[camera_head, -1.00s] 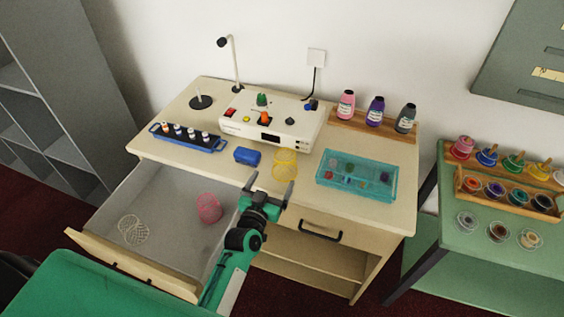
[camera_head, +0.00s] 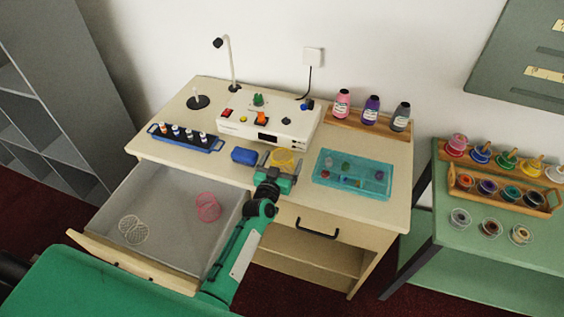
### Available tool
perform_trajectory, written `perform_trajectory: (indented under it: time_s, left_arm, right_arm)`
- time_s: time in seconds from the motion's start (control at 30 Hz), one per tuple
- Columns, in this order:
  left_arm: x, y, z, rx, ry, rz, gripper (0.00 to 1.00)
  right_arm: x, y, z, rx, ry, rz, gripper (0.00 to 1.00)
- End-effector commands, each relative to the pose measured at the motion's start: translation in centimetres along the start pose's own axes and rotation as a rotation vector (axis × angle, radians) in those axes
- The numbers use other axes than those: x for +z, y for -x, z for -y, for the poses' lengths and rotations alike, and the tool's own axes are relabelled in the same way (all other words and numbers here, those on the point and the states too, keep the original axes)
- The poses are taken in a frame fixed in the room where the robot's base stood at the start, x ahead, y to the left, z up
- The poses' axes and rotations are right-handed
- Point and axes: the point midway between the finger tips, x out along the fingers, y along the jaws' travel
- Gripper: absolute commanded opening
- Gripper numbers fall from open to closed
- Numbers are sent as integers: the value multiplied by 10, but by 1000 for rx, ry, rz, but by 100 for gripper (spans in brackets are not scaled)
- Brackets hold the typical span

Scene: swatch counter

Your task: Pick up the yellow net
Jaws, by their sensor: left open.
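The yellow net (camera_head: 283,157) lies on the counter top in front of the white machine, between a blue block and a teal tray. My left gripper (camera_head: 281,160) is open, with its fingers reaching forward at the net, one finger at each side of it. The gripper body hides the near part of the net. I cannot tell whether the fingers touch it. My right gripper is not in view.
The blue block (camera_head: 244,156) sits close left of the gripper. The teal tray (camera_head: 325,182) is to the right. The white machine (camera_head: 240,130) stands behind. An open drawer (camera_head: 165,205) holds a pink net (camera_head: 208,207) and a white net (camera_head: 132,229).

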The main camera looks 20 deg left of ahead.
Motion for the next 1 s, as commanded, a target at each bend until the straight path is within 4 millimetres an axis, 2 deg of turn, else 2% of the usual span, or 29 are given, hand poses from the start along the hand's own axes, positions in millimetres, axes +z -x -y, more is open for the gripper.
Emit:
perform_trajectory:
  time_s: [0.2,0.43,0.5,0.77,1.0]
  left_arm:
    - [0,-1,0,0,0,0,90]
    - [0,0,0,0,0,0,45]
    - [0,0,0,0,0,0,40]
    - [-1,-1,0,0,0,0,40]
    - [-16,-4,2,1,-1,-1,40]
  right_arm:
    - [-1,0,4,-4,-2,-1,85]
    - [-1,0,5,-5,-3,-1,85]
    - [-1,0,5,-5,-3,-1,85]
    - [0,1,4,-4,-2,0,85]
    - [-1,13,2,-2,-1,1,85]
